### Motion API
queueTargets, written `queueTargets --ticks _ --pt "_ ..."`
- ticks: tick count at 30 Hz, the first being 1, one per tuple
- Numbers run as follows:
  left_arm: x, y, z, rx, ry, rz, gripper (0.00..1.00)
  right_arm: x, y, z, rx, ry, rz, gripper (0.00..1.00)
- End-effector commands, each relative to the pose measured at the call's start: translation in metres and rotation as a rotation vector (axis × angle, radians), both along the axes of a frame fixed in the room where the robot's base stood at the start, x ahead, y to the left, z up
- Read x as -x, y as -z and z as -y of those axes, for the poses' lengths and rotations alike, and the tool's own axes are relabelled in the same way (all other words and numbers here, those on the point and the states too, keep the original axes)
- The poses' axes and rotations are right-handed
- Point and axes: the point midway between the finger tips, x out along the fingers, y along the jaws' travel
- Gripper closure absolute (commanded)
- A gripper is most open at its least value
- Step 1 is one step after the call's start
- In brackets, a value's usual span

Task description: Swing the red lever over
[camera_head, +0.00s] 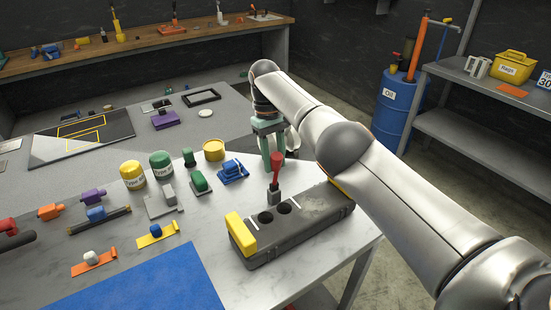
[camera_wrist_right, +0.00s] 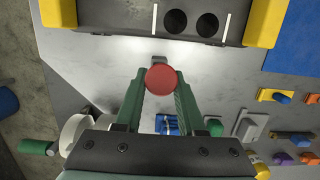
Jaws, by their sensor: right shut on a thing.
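The red lever (camera_head: 276,168) stands nearly upright from a grey base on a dark box (camera_head: 306,228) with yellow ends, two round holes and white line marks. My right gripper (camera_head: 271,160), with green fingers, is at the lever's upper part. In the right wrist view the lever's round red top (camera_wrist_right: 161,79) sits between the fingertips of my right gripper (camera_wrist_right: 160,76), which is shut on it. The box (camera_wrist_right: 197,50) also shows at the top of that view. My left gripper is not in view.
The box lies near the table's right edge. Left of it are a blue mat (camera_head: 150,282), a green block (camera_head: 201,183), a blue part (camera_head: 232,172) and several cans, including a yellow one (camera_head: 132,175). A blue oil drum (camera_head: 394,110) stands on the floor beyond.

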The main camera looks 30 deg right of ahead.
Motion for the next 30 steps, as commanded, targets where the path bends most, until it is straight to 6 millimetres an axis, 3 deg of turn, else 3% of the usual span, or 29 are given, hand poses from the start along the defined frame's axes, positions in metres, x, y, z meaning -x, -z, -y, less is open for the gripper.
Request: queueTargets --ticks 14,15,22,30 --pt "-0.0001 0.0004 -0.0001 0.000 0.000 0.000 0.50 0.0006 0.0029 -0.0018 -0.002 -0.001 -0.005 1.00" --pt "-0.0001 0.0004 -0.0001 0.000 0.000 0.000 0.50 0.0006 0.0029 -0.0017 -0.002 -0.001 -0.005 0.58" --pt "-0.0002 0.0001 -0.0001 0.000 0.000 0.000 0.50 0.0004 0.0017 -0.0011 -0.001 -0.001 -0.004 0.32" --pt "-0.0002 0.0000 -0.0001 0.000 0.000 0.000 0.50 0.0002 0.0000 -0.0005 0.000 0.000 -0.003 0.31"
